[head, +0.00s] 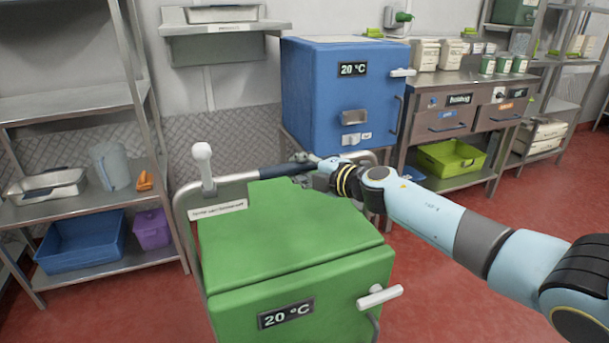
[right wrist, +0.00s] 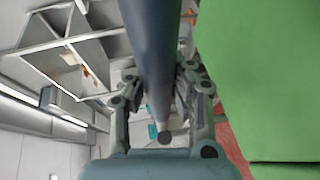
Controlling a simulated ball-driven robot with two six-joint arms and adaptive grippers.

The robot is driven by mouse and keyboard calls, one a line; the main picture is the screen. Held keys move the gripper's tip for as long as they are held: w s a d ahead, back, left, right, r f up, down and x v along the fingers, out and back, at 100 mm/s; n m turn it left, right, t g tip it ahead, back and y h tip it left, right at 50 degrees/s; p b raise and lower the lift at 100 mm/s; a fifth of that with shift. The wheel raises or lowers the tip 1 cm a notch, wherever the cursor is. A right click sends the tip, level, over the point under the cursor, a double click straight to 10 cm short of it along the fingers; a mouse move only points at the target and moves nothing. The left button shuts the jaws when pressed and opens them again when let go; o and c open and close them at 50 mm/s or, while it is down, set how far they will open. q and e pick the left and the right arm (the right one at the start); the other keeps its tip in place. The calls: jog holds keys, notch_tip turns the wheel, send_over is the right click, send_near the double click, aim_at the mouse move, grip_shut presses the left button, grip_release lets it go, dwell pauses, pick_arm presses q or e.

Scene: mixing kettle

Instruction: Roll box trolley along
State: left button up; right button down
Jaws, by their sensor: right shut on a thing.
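The box trolley carries a green box (head: 290,235) with a "20 °C" display and a white latch on its front. The trolley's metal tube handle (head: 232,181) rises behind the box, with a dark grip (head: 285,170) along its top bar. My right gripper (head: 312,172) is shut on this handle near its right end. In the right wrist view the dark bar (right wrist: 152,50) runs between the two fingers (right wrist: 160,105), with the green box (right wrist: 260,80) at the right. The trolley's wheels are out of view. My left gripper is not in view.
A metal shelf (head: 90,190) with a blue tub (head: 82,240) and a purple bin stands close at the left. A blue box (head: 340,95) stands behind the trolley. A steel drawer bench (head: 460,120) is at the back right. Red floor (head: 450,290) is clear at the right.

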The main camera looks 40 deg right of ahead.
jog(key=shift+w+d, duration=0.15)
jog(key=shift+w, duration=0.55)
jog(key=shift+s, duration=0.15)
jog(key=c, duration=1.6)
grip_release()
jog(key=shift+s+r, duration=0.1)
jog(key=o, duration=0.5)
jog(key=shift+s, duration=0.2)
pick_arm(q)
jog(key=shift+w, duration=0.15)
pick_arm(e)
jog(key=v, duration=1.1)
jog(key=shift+s+d+r, duration=0.1)
jog(key=shift+s, duration=0.15)
